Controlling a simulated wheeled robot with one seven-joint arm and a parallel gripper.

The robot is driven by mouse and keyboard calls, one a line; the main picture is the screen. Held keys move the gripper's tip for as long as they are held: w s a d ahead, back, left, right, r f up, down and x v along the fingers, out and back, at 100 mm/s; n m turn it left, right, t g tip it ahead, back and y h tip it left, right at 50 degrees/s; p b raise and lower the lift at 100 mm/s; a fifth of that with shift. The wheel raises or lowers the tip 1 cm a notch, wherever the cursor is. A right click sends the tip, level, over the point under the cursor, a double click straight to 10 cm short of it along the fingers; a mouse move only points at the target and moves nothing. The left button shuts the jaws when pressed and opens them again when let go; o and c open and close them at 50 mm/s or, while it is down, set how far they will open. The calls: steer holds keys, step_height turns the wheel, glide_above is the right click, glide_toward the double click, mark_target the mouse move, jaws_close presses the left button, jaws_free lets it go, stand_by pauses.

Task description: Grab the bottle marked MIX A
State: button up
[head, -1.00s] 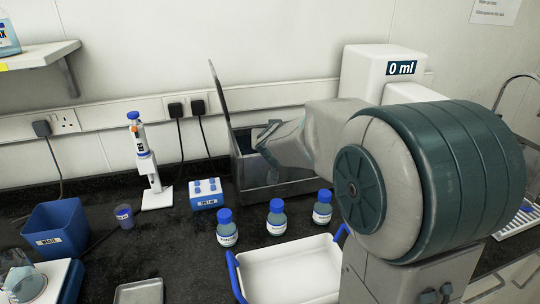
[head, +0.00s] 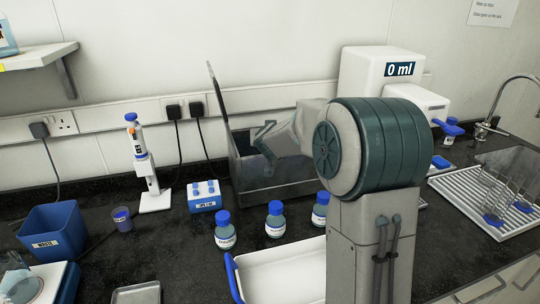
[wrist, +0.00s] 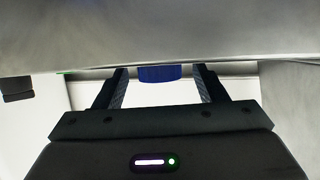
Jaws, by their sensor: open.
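Three small bottles with blue caps and white labels stand in a row on the dark bench: a left one (head: 225,232), a middle one (head: 275,221) and a right one (head: 320,211), partly covered by my arm. Their labels are too small to read, so I cannot tell which is MIX A. My gripper (head: 264,134) is over the open grey metal box (head: 280,185) behind them. In the wrist view my gripper (wrist: 160,88) is open, and a blue cap-like thing (wrist: 158,73) shows between and beyond the fingertips, its lower part hidden. The fingers appear empty.
The box's raised lid (head: 218,110) stands beside my gripper. A white tray (head: 285,262) with blue handles lies in front of the bottles. A blue and white rack (head: 204,197) and a pipette stand (head: 150,188) are to the left. A drying rack (head: 480,200) is at the right.

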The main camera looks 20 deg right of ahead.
jaws_close()
steer(key=shift+r, duration=0.1)
